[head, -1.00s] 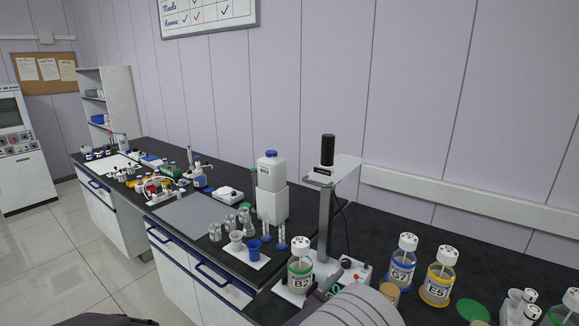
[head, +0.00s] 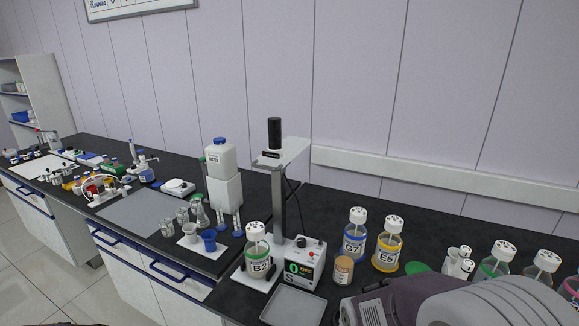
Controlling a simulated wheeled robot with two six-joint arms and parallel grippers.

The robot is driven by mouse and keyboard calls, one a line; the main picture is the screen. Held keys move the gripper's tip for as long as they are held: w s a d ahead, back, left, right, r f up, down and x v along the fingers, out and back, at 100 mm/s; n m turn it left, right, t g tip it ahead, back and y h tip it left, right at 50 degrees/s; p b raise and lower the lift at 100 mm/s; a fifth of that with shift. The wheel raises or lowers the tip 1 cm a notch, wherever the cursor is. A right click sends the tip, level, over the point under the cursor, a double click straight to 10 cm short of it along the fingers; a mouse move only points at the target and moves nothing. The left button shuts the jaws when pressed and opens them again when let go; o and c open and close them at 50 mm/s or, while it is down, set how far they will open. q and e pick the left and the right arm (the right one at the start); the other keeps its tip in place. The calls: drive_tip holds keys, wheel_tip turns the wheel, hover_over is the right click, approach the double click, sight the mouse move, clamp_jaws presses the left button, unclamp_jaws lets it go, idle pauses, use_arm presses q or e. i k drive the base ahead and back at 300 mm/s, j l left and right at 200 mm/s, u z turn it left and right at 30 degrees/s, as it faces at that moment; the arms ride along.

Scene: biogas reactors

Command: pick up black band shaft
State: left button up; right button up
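I cannot make out a shaft with a black band in the head view. A stirrer stand with a black cylindrical motor (head: 274,133) on a pale top plate (head: 285,152) rises above the bench. Bottle B2 (head: 258,262), with a white cap and green band, stands upright on its base. My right arm crosses the lower right corner, in front of the bench; its fingers do not show. My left gripper is not in view.
A control box (head: 305,262) reads 0 OFF. An empty grey tray (head: 293,306) lies in front. Bottles G7 (head: 354,240) and E5 (head: 388,248), a tan-labelled jar (head: 343,270) and several more bottles stand right. A white jug (head: 221,160) and cups stand left.

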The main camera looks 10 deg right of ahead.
sight(462, 275)
drive_tip(key=z, duration=0.4)
drive_tip(key=k+z, duration=0.1)
drive_tip(key=z, duration=0.35)
drive_tip(key=l+z, duration=0.1)
drive_tip(key=z, duration=0.3)
drive_tip(key=k+z, duration=0.1)
drive_tip(key=z, duration=0.35)
drive_tip(key=k+u, duration=0.15)
drive_tip(key=u, duration=1.35)
drive_tip(key=z, duration=1.5)
